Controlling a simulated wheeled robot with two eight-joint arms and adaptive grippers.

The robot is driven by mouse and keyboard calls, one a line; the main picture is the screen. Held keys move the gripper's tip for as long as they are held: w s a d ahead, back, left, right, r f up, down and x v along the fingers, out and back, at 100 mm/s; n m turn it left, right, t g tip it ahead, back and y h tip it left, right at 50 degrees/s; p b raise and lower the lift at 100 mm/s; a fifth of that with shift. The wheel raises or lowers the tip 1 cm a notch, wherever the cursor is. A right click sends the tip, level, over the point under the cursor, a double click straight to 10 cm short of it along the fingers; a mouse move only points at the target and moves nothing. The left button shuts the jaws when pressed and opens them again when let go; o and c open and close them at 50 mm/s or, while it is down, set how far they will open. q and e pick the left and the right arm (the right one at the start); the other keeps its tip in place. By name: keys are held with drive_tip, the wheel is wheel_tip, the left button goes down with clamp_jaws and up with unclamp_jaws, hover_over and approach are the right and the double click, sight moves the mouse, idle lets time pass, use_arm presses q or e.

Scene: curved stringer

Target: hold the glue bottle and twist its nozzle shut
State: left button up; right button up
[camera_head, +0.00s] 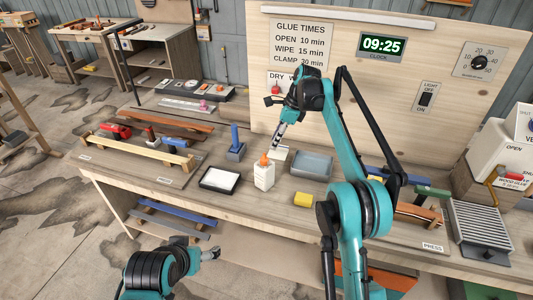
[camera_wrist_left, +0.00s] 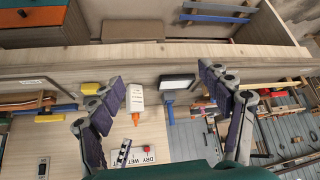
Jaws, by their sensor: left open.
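The glue bottle (camera_head: 264,175), white with an orange nozzle (camera_head: 263,160), stands upright on the workbench (camera_head: 225,210). In the left wrist view the bottle (camera_wrist_left: 135,97) appears between and beyond the spread fingers of my left gripper (camera_wrist_left: 163,90), with its orange nozzle (camera_wrist_left: 135,118) pointing down the picture. That gripper is open and empty. In the head view my left gripper (camera_head: 211,254) is low, in front of the bench edge and apart from the bottle. My right gripper (camera_head: 278,138) points down, above and behind the bottle, apart from the nozzle; its finger opening is unclear.
A white-topped black tray (camera_head: 220,180) and a blue-handled tool (camera_head: 235,145) stand left of the bottle. A grey tray (camera_head: 311,164) and yellow block (camera_head: 303,199) are to its right. The upright board with the clock (camera_head: 382,45) rises behind. Bench in front of the bottle is clear.

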use_arm(q)
drive_tip(key=w+d+r+m+h, duration=0.15)
drive_tip(key=w+d, duration=0.25)
drive_tip(key=w, duration=0.5)
drive_tip(key=m+t+h, duration=0.2)
drive_tip(key=m+h, duration=0.3)
drive_tip(key=h, duration=0.1)
approach(259, 175)
wheel_tip(259, 175, up, 3)
drive_tip(key=s+d, duration=0.1)
drive_tip(key=s, duration=0.1)
drive_tip(key=shift+m+t+h, duration=0.55)
drive_tip(key=shift+m+t, duration=0.1)
drive_tip(key=shift+t, duration=0.05)
drive_tip(key=w+f, duration=0.1)
drive_tip(key=f, duration=0.1)
drive_tip(key=w+d+f, duration=0.1)
drive_tip(key=w+f, duration=0.3)
drive_tip(key=shift+d, duration=0.4)
drive_tip(key=shift+w+d+f, duration=0.2)
drive_tip(key=shift+w+f, duration=0.15)
drive_tip(key=shift+f, duration=0.05)
drive_tip(key=x, duration=0.7)
drive_tip(key=shift+w+d, duration=0.1)
drive_tip(key=shift+d, duration=0.05)
